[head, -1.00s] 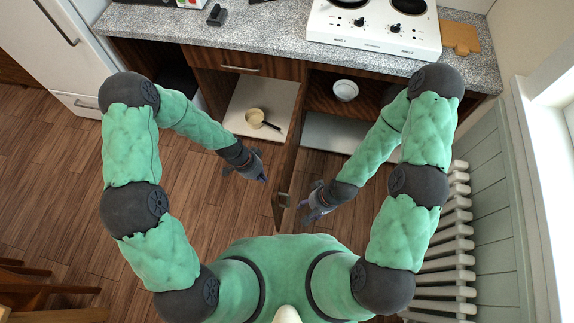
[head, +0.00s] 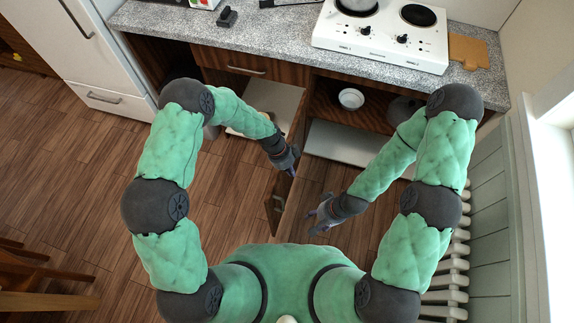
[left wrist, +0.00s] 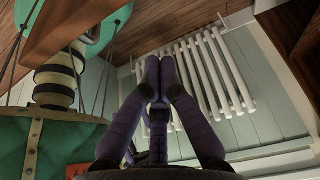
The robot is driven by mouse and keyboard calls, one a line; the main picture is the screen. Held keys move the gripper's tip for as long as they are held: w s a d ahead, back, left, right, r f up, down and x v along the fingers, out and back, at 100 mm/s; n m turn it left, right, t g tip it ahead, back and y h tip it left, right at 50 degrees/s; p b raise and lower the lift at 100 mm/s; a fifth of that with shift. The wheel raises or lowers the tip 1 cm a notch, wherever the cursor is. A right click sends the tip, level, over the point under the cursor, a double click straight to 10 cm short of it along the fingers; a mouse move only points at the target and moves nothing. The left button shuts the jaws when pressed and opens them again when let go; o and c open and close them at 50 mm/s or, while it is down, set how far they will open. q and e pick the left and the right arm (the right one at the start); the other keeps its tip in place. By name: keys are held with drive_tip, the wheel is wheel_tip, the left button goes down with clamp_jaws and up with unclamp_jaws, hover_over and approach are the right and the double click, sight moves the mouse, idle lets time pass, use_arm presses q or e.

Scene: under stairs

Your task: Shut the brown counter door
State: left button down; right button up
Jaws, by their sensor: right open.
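The brown counter door (head: 284,200) stands open, seen nearly edge-on in the head view and jutting from the counter toward me. A metal handle (head: 277,205) is near its free end. My left gripper (head: 291,165) is by the door's upper edge, closer to the counter than the handle is; I cannot tell whether it touches the door. In the left wrist view its fingers (left wrist: 160,68) are together with nothing visible between them. My right gripper (head: 315,222) is open and empty, to the right of the door's free end.
A white bowl (head: 351,98) sits in the open shelf below. A radiator (head: 452,270) stands at the right; it also shows in the left wrist view (left wrist: 205,75).

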use_arm(q)
drive_tip(key=shift+w+a+f+b, duration=0.15)
drive_tip(key=shift+w+a+f, duration=0.05)
drive_tip(key=shift+a+f, duration=0.55)
drive_tip(key=shift+w+a+f+b, duration=0.2)
drive_tip(key=shift+a+f, duration=0.3)
drive_tip(key=shift+a, duration=0.3)
